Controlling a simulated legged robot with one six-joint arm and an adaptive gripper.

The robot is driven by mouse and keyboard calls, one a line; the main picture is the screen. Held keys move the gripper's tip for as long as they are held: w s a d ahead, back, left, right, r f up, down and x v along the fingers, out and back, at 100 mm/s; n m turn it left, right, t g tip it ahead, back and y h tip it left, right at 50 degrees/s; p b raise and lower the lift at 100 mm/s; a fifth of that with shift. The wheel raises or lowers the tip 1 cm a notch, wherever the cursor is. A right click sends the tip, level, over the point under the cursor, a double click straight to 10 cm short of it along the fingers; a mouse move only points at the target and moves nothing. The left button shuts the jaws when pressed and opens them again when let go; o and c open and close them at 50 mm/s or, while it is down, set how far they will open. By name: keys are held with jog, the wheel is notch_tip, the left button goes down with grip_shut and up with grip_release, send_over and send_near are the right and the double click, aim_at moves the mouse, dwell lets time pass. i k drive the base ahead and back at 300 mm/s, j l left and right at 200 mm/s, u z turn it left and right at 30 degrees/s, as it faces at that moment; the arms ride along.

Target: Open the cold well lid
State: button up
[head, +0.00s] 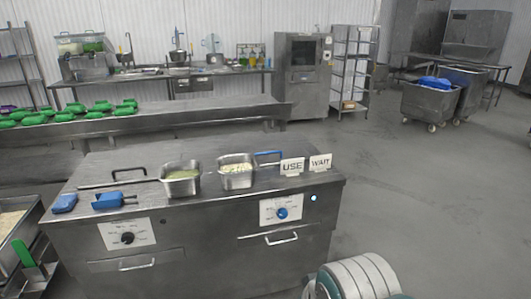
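A steel counter (200,240) stands in the middle of the head view. A blue bar handle (268,153) lies on its top at the right, behind a steel pan with pale food (237,172). The lid under this handle looks flush with the counter top and its outline is hard to make out. A black bar handle (127,170) is on the left part of the top. No label in view reads "cold". My gripper is not in view, so its state does not show.
A second pan with greenish food (181,181) sits mid-counter. Signs read USE (292,167) and WAIT (320,163). Blue scoops (113,200) lie at the left. The front has a blue knob (282,213) and a black knob (127,238). Open floor (430,200) is at the right.

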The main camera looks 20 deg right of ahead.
aim_at(271, 152)
jog(key=i+l, duration=0.2)
jog(key=i, duration=0.35)
jog(key=i+l, duration=0.25)
jog(key=i, duration=0.25)
jog(key=i+l, duration=0.2)
jog(key=i, duration=0.35)
jog(key=i+l, duration=0.25)
jog(key=i, duration=0.25)
